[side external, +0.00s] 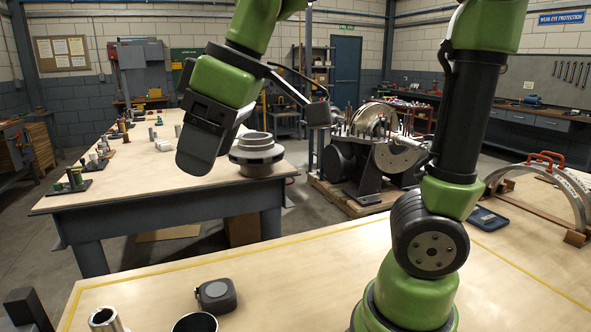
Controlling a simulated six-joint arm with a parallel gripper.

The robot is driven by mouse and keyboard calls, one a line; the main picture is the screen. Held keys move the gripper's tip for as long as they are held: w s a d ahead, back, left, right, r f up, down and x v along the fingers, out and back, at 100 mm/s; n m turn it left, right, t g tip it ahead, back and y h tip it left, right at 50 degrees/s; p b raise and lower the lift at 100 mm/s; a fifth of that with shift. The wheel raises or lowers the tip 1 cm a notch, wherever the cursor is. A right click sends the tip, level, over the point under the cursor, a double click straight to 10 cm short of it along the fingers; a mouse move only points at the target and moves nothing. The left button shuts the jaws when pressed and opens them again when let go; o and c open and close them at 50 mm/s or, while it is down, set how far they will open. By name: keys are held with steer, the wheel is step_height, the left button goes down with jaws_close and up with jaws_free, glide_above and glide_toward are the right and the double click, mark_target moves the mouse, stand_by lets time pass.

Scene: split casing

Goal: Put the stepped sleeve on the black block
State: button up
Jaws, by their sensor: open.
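A shiny metal sleeve (106,321) stands upright near the front left of my bench, its open bore facing up. The frame's lower edge cuts it off, so its steps are mostly hidden. A black block (28,310) stands to its left in the corner, also partly cut off. The sleeve and block are apart. My gripper (208,150) hangs high above the bench, in the upper left of the view. It is open, with nothing visible in it, and well away from both.
A dark tape measure (215,295) and a round open ring or cup (195,323) sit right of the sleeve. A large curved metal piece with red handles (548,185) lies at the right. A second table (120,190) with parts stands behind. The bench's middle is clear.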

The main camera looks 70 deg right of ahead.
steer(key=s+d+f+m+t, duration=0.2)
steer(key=s+m, duration=0.6)
steer(key=s, duration=0.1)
steer(key=shift+s+d+f+t, duration=0.25)
steer(key=shift+s+f+t, duration=0.05)
steer(key=shift+s+t, duration=0.1)
